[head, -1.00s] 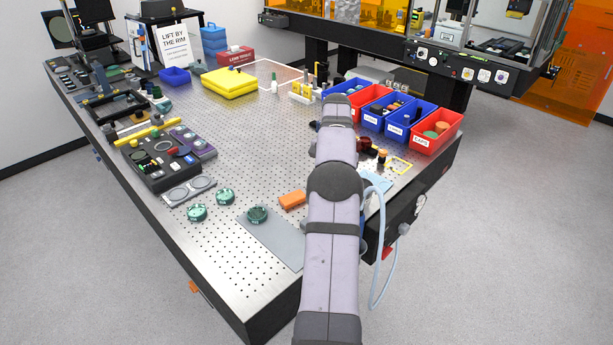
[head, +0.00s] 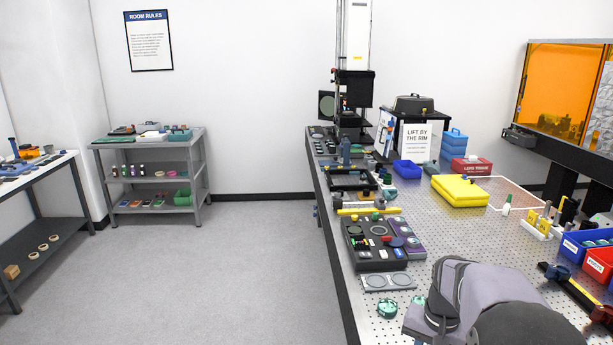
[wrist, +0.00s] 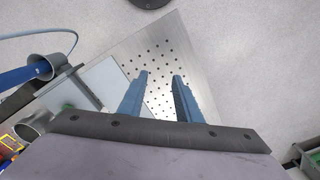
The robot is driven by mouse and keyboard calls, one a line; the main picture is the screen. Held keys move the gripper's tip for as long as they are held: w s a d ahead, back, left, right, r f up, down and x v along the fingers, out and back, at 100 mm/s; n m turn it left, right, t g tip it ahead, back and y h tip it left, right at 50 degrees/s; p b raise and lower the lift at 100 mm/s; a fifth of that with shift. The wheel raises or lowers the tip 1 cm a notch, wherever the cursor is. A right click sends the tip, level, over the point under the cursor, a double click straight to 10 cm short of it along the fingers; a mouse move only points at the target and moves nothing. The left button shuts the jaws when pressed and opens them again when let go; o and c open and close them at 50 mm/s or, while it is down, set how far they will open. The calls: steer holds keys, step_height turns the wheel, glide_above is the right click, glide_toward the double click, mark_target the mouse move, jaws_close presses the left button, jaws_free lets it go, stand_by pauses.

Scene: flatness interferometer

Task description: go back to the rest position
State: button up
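My gripper (wrist: 160,80) shows in the wrist view. Its two blue fingers stand apart with nothing between them. Beyond the fingertips is a bare corner of the perforated metal table (wrist: 155,52), and grey floor lies past its edge. A plain grey plate (wrist: 105,82) lies on the table left of the fingers. In the head view my arm fills the lower right over the near part of the same table (head: 455,230), and I cannot make out the fingers there.
A green-rimmed disc (head: 387,308) lies near the table's left edge, by a grey two-ring holder (head: 388,281) and a dark tray (head: 372,243). A grey shelf cart (head: 150,172) stands across open floor.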

steer(key=s+a+f+n, duration=0.2)
steer(key=s+a+n, duration=0.1)
steer(key=s+a, duration=0.3)
steer(key=s+a+f+n, duration=0.2)
steer(key=s+a+n, duration=0.2)
steer(key=s+a, duration=0.3)
steer(key=shift+s+a+f, duration=0.3)
steer(key=shift+s, duration=0.9)
